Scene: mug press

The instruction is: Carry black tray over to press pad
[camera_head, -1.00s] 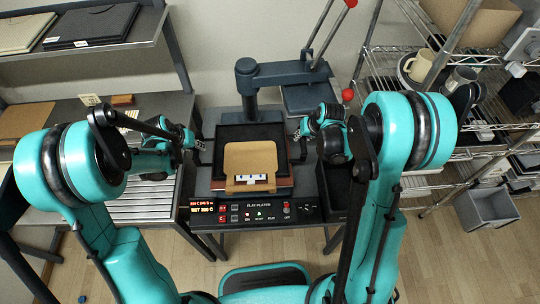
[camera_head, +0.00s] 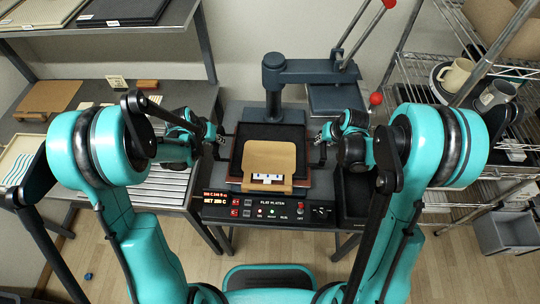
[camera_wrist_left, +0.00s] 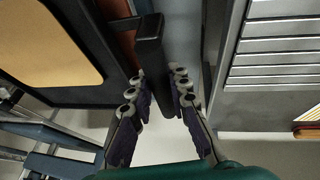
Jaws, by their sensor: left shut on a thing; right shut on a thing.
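The black tray (camera_head: 269,131) is level over the flat press, below the view's middle. A tan piece (camera_head: 268,155) with a white-and-dark label at its near edge lies in it. My left gripper (camera_head: 222,146) is shut on the tray's left side; the left wrist view shows its fingers (camera_wrist_left: 161,88) around a dark handle (camera_wrist_left: 150,38). My right gripper (camera_head: 317,149) is shut on the tray's right side. A reddish-brown edge (camera_head: 241,187) shows beneath the tray; most of the press pad is hidden. I cannot tell whether the tray touches it.
The press's grey arm (camera_head: 305,72) and its red-knobbed lever (camera_head: 376,99) stand behind the tray. The control panel (camera_head: 270,211) is in front. A slatted side table (camera_head: 165,190) is at left, a wire rack (camera_head: 500,165) with mugs at right.

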